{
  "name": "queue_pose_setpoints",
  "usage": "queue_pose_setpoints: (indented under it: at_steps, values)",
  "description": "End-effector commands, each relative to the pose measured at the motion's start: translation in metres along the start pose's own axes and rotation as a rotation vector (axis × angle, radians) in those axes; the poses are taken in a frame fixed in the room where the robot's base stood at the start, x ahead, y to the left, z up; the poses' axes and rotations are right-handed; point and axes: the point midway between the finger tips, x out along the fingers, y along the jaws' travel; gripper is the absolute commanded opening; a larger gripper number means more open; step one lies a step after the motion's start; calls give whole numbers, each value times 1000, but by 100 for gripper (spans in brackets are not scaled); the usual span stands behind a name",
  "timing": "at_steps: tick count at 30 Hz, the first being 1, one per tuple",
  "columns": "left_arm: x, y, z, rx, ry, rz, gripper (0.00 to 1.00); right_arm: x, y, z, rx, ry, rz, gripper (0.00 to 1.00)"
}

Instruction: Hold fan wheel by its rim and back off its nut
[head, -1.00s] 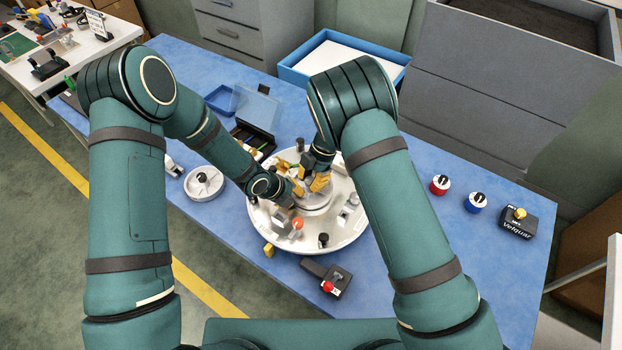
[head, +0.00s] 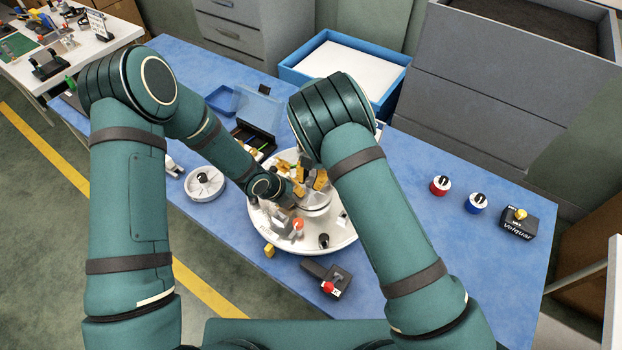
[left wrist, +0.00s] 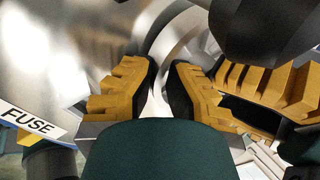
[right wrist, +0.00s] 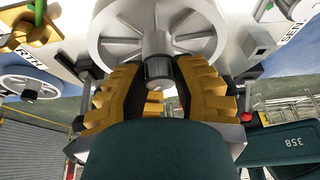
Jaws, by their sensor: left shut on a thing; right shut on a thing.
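The fan wheel (head: 316,204) is a pale grey spoked wheel on the round silver plate (head: 342,235). In the right wrist view the wheel (right wrist: 112,38) shows its rim, spokes and central hub. My left gripper (head: 294,190) reaches in from the left, shut on the wheel's rim; in the left wrist view its yellow-padded fingers (left wrist: 164,80) flank a thin pale edge. My right gripper (head: 313,180) is above the wheel's middle. In the right wrist view its fingers (right wrist: 160,82) close on the nut (right wrist: 158,68), a grey cylinder with a dark end at the hub.
A white spoked dish (head: 204,184) stands left of the plate. A blue tray (head: 345,62) is behind. The blue table's right side is mostly clear.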

Motion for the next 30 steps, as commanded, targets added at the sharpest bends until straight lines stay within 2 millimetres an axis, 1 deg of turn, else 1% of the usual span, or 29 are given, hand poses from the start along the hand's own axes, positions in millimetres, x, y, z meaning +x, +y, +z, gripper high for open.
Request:
queue_pose_setpoints:
  at_steps: [5, 6, 8, 17, 20, 23, 26, 30]
  values:
    - [1, -1, -2, 5, 4, -2, 0, 0, 2, -2, -3, 4, 3, 0]
    - [1, -1, -2, 5, 4, -2, 0, 0, 2, -2, -2, 4, 3, 40]
    - [1, -1, -2, 4, 4, -2, 0, 0, 2, -2, -2, 3, 3, 61]
    - [0, -1, -2, 4, 3, -2, 0, 0, 1, -1, 0, 1, 1, 61]
    - [0, -1, -2, 4, 3, -2, 0, -5, 1, 0, 0, 0, 2, 61]
    - [0, -1, -2, 4, 3, -1, 0, -16, 1, 0, -2, -1, 3, 61]
    - [0, -1, -2, 3, 3, -1, 0, -34, 2, 0, -2, -2, 3, 61]
    - [0, -1, -2, 3, 3, -1, 0, -64, 2, 0, -1, -2, 4, 61]
